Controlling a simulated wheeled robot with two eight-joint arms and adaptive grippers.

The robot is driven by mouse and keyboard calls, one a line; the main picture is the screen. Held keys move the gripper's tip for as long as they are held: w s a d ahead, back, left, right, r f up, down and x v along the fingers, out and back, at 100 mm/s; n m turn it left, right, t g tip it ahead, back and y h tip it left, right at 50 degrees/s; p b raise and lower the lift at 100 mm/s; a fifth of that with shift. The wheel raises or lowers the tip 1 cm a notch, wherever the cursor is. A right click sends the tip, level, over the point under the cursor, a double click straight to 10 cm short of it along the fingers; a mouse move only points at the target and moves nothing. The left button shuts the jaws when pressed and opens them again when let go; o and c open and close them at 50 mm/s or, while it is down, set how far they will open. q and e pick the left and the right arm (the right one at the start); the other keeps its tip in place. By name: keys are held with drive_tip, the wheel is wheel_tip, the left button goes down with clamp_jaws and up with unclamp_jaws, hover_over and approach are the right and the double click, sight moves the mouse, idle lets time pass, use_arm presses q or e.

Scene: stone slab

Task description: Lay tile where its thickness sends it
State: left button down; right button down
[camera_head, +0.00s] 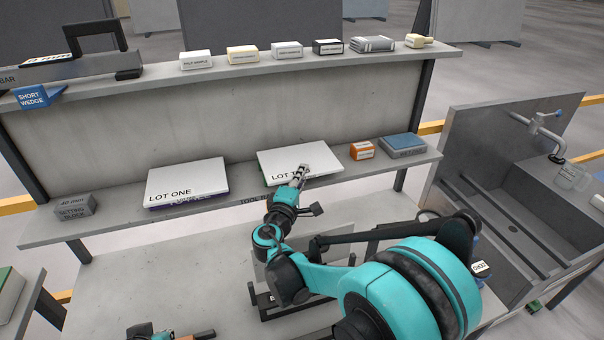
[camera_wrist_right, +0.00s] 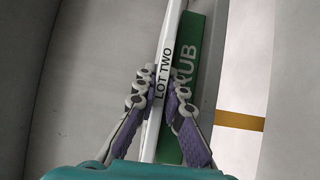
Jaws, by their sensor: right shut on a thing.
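The white tile marked LOT TWO (camera_head: 285,157) lies on the shelf right of centre, with a green board (camera_head: 265,181) showing under its edge. My right gripper (camera_head: 302,172) reaches its front edge. In the right wrist view the fingers (camera_wrist_right: 168,88) are shut on the tile's labelled edge (camera_wrist_right: 168,45), beside the green board (camera_wrist_right: 187,62), whose lettering is partly hidden. A second white tile marked LOT ONE (camera_head: 188,176) lies to the left, over a blue-purple board (camera_head: 180,203). My left gripper does not show clearly in either view.
A grey setting block (camera_head: 75,207) stands at the shelf's left end. An orange-and-white box (camera_head: 362,151) and a blue-topped box (camera_head: 403,144) stand at its right. The upper shelf holds several small boxes and a blue short wedge (camera_head: 38,97). A basin with a tap (camera_head: 540,122) is at right.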

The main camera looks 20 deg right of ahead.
drive_tip(key=shift+f, duration=0.4)
drive_tip(key=c, duration=1.5)
unclamp_jaws()
drive_tip(key=shift+c, duration=0.2)
drive_tip(key=shift+s, duration=0.1)
